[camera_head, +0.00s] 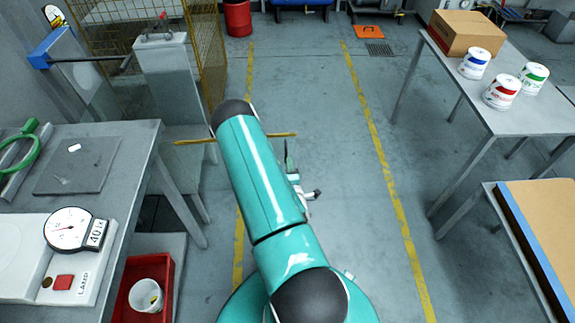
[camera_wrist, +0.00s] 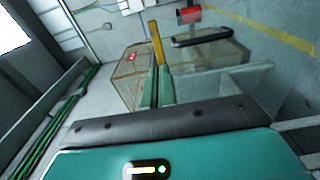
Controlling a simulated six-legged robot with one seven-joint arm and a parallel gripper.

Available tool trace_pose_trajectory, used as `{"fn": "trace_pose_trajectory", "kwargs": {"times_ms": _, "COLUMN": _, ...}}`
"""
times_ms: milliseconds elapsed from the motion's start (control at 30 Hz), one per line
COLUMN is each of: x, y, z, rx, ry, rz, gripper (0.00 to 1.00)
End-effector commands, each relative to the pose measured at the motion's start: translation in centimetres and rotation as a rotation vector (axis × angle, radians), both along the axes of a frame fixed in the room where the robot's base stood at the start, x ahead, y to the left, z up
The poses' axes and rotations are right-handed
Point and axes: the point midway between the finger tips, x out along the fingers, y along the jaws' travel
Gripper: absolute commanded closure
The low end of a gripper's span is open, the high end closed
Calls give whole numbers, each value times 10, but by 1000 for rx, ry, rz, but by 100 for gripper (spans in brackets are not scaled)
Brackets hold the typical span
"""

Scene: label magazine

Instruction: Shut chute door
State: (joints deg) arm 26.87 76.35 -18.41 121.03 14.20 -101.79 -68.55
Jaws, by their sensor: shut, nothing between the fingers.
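My gripper (camera_wrist: 156,88) shows in the wrist view as two teal fingers pressed together, shut and empty. A yellow strip (camera_wrist: 156,45) shows at or beyond their tips; I cannot tell which. In the head view my teal arm hides most of the gripper. No part can be named for certain as the chute door. A grey panel (camera_head: 84,92) with a blue block (camera_head: 54,48) at its top stands at the back left. A dark rod (camera_head: 100,60) runs from it towards a grey column (camera_head: 168,75). The gripper appears apart from these.
A left bench (camera_head: 115,150) holds a dial gauge (camera_head: 68,229). A red crate (camera_head: 168,300) stands below it. A yellow mesh cage (camera_head: 120,25) is behind the column. A right table (camera_head: 520,118) holds several objects. The marked floor lane (camera_head: 310,90) is clear ahead.

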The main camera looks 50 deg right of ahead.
Motion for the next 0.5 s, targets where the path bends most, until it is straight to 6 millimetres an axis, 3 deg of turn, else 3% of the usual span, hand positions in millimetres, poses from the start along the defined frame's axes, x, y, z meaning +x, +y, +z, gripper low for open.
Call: {"fn": "trace_pose_trajectory", "kwargs": {"times_ms": 500, "x": 67, "y": -68, "z": 0, "rx": -1, "ry": -2, "rz": 3, "gripper": 100}}
